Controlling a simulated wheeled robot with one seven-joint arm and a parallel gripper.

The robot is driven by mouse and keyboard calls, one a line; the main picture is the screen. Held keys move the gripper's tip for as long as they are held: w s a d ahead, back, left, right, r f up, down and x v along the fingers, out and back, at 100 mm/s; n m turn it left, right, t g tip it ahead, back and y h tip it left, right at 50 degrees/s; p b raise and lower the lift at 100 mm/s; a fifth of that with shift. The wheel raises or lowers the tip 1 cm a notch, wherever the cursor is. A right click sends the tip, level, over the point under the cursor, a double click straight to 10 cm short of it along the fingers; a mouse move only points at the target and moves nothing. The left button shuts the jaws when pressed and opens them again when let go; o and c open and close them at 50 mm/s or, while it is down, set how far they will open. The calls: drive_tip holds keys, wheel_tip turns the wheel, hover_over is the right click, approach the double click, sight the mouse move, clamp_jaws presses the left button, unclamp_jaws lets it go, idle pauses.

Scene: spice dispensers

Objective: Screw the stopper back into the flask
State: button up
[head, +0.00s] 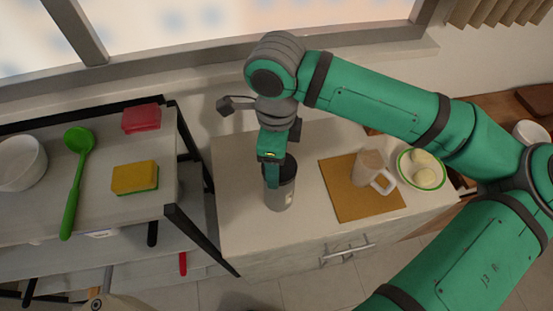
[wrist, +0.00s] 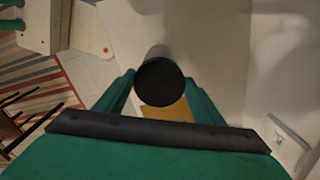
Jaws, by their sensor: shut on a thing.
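The grey flask (head: 285,195) stands upright on the white counter, with a dark upper part. My gripper (head: 277,175) points down over its top, one green finger overlapping the flask's left side in the head view. In the wrist view, the round black stopper (wrist: 160,82) lies between the two green fingers of my gripper (wrist: 160,98), which is shut on it. The stopper is at the flask's mouth.
A wooden board (head: 345,205) with a glass mug (head: 372,170) lies right of the flask. A plate (head: 420,168) with pale round food is farther right. On the left, a shelf (head: 105,205) holds a green spoon (head: 74,180), a yellow sponge (head: 135,178) and a red block (head: 141,119).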

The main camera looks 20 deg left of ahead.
drive_tip(key=shift+m, duration=0.3)
drive_tip(key=o, duration=0.9)
